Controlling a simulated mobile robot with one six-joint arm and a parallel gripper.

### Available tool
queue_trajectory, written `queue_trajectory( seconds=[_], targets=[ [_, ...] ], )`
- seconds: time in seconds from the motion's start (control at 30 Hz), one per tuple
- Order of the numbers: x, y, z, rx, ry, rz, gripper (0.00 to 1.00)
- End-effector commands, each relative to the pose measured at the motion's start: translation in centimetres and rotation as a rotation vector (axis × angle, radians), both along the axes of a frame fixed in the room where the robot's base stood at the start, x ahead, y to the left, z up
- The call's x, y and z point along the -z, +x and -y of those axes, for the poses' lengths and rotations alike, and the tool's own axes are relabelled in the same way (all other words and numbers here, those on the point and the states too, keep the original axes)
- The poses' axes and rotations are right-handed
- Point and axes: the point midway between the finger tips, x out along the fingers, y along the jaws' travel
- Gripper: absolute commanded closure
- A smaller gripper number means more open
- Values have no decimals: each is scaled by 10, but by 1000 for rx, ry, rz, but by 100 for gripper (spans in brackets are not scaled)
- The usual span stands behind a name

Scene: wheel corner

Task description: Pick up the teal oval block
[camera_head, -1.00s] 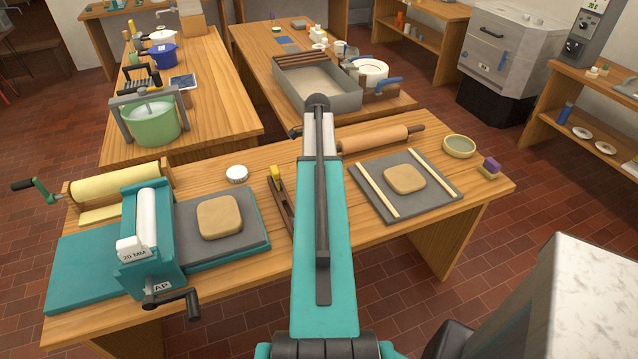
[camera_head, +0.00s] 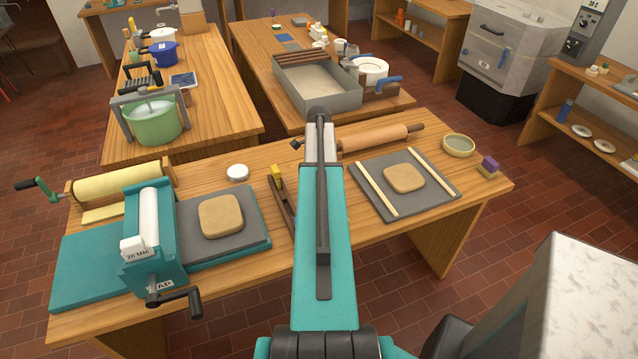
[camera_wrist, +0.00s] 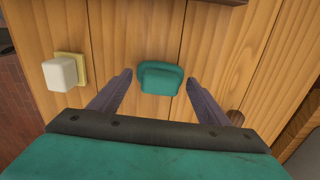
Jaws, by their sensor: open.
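The teal oval block (camera_wrist: 160,78) lies on a wooden surface in the middle of the wrist view. My gripper (camera_wrist: 159,77) is open and empty, with one dark finger to the left of the block and one to the right. I cannot tell how high the fingertips are above the surface. In the head view, my raised arm covers the middle of the front table, and I cannot make out the block there.
In the wrist view, a pale block on a yellow base (camera_wrist: 62,72) stands to the left, and a brown rounded end (camera_wrist: 236,117) shows by the right finger. The front table also holds a rolling pin (camera_head: 375,138), clay slabs (camera_head: 221,215) and a teal roller press (camera_head: 150,240).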

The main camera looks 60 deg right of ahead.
Motion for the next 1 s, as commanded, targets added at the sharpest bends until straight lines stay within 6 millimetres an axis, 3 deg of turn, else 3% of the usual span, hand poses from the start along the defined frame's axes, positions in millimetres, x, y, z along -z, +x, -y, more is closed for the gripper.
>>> queue_trajectory(
  seconds=[0.1,0.3,0.37,0.77,1.0],
  targets=[
    [0,0,0,0,0,0,33],
    [0,0,0,0,0,0,67],
    [0,0,0,0,0,0,74],
    [-4,0,0,0,-1,1,74],
    [-21,1,0,-1,-2,1,74]
  ],
)
